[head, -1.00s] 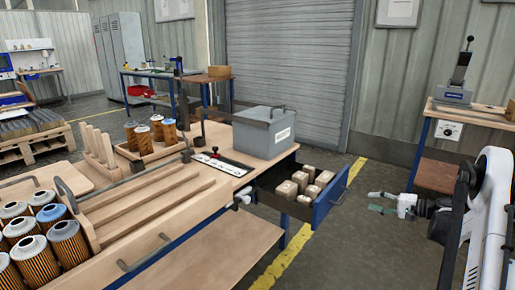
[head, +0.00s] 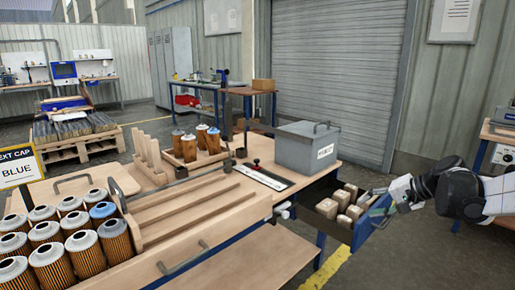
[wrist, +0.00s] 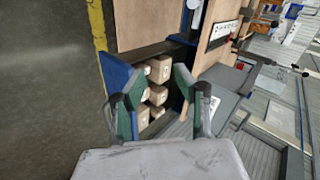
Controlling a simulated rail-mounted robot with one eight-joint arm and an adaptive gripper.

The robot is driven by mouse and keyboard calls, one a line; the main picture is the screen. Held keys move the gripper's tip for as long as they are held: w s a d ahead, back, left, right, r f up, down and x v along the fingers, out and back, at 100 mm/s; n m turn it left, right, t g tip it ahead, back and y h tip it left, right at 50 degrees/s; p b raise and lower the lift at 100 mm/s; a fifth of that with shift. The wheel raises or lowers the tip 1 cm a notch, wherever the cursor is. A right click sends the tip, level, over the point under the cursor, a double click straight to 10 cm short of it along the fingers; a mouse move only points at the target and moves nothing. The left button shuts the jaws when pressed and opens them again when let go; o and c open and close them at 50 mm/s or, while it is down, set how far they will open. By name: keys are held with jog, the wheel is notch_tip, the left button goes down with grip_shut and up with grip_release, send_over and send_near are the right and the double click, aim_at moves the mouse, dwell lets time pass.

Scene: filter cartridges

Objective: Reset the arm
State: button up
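My gripper (head: 377,203) is at the right of the head view, by the outer end of the open blue drawer (head: 372,226). In the wrist view its two green-padded fingers (wrist: 157,90) are spread apart with nothing held between them. The drawer's blue front (wrist: 116,72) and several small cardboard boxes (wrist: 158,70) show beyond the fingers. Whether a finger touches the drawer cannot be told. My arm comes in from the right edge of the head view.
A grey lidded box (head: 306,147) stands on the workbench above the drawer. Several filter cartridges (head: 85,252) stand at the left front, one with a blue cap, beside a sign (head: 17,168) reading BLUE. More stand in a wooden tray (head: 190,165). Floor behind the drawer is clear.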

jog(key=s+a+r+n+g+h, duration=0.1)
jog(key=s+a+r+n+h, duration=0.2)
jog(key=s+a, duration=0.9)
jog(key=s+a+f+n+h, duration=0.1)
jog(key=s+f+n+h, duration=0.1)
jog(key=s, duration=0.7)
jog(key=s+a+f+n+h, duration=0.1)
jog(key=s+f+n, duration=0.1)
jog(key=s, duration=0.7)
notch_tip(320, 180, up, 17)
jog(key=t+p, duration=0.1)
jog(key=p, duration=1.6)
jog(key=shift+w+d+r, duration=0.15)
jog(key=shift+d, duration=0.1)
